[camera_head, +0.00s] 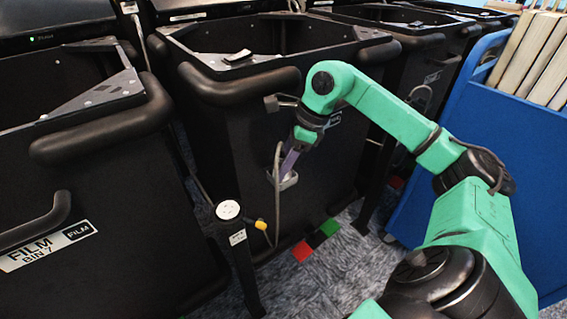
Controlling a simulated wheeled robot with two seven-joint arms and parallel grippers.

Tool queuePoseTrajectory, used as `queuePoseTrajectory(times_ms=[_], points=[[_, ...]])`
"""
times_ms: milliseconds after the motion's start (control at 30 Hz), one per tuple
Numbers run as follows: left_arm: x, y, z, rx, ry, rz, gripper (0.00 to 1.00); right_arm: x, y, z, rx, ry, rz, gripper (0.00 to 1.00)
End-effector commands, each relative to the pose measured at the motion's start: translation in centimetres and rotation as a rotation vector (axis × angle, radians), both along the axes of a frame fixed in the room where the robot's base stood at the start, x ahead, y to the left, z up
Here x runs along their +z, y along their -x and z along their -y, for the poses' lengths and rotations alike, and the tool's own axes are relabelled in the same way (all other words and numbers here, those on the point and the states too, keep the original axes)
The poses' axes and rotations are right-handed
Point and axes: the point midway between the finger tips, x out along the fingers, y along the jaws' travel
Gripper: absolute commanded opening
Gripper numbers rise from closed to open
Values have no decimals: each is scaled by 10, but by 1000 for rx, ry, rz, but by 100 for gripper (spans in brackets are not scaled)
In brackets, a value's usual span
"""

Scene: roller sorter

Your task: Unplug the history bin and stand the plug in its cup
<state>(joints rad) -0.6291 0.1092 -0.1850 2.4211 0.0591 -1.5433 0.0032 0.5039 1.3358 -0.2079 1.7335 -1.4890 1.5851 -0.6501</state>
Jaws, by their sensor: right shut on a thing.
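The middle black bin (240,130) stands in front of me; its label is mostly hidden behind my right arm, so I cannot read whether it is the history bin. A small light-grey holder (288,181) is on its front face. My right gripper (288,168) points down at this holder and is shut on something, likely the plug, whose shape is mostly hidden. A grey cable (277,195) loops beside the gripper and hangs down the bin front. I cannot tell whether the plug is in a socket or a cup. My left gripper is not in view.
A black post (240,262) with a white top stands front left, a yellow-ended piece (261,225) at its side. The film bin (75,200) is at left. A blue cart (510,150) is at right. Coloured squares (316,240) lie on the grey carpet.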

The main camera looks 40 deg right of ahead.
Motion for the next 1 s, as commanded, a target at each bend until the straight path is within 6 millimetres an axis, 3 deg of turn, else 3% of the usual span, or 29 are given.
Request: queuePoseTrajectory(times_ms=[267, 300, 367, 767, 1000], points=[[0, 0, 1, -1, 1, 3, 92, -5, 2, -1, 2, 1, -15, 0], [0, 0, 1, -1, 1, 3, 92, -6, 2, -1, 2, 2, -15, 65], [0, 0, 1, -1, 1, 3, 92, -6, 2, -1, 3, 2, -17, 85], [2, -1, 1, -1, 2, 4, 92, -5, 3, -1, 5, 3, -22, 85], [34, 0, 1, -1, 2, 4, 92, 34, 2, -1, 4, 2, -16, 85]])
